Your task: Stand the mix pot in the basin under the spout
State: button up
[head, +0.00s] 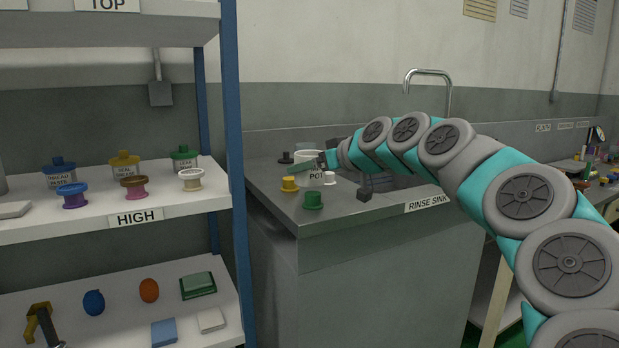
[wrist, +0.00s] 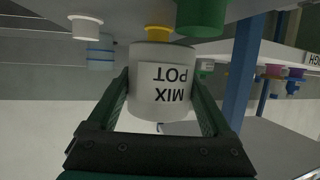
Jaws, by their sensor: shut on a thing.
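The mix pot (head: 306,156) is a white cylinder with a dark-lettered label, at the left end of the counter in the head view. My gripper (head: 326,160) is shut on it from the right. In the wrist view my gripper (wrist: 163,100) has a finger on each side of the pot (wrist: 160,105), whose label reads upside down there. I cannot tell whether the pot's base touches the counter. The curved metal spout (head: 428,72) rises at the back of the counter, right of the pot. My arm hides most of the basin below it.
A dark block (head: 364,196) is at the counter's front edge, beside the RINSE SINK label (head: 426,203). A blue-posted shelf (head: 231,150) with jars stands left.

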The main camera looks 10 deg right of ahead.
aim_at(310, 180)
jog(key=shift+w+d, duration=0.1)
jog(key=shift+w, duration=0.65)
jog(key=shift+f, duration=1.8)
jog(key=shift+f, duration=0.2)
jog(key=o, duration=1.1)
jog(key=shift+r, duration=0.1)
jog(key=shift+o, duration=0.2)
